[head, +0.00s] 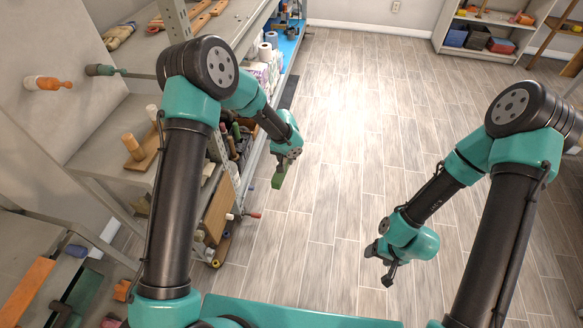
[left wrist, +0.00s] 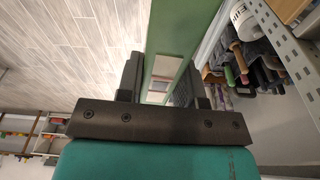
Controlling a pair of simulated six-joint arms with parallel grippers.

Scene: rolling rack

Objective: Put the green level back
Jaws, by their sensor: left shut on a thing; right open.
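The green level (head: 279,177) is held in my left gripper (head: 286,158), out over the floor to the right of the rack in the head view. Only a short green end of it shows there. In the left wrist view the green level (left wrist: 180,30) runs up between the two dark fingers, with pale window cut-outs in its face. My left gripper is shut on it. My right gripper (head: 379,266) is open and empty above the floor at the right.
The grey metal rack (head: 176,20) stands at the left, its shelves loaded with rolls, tools and wooden pieces. Tool handles (left wrist: 238,62) sit close to the right of the level in the left wrist view. A white shelf unit (head: 443,27) stands far right. The middle floor is clear.

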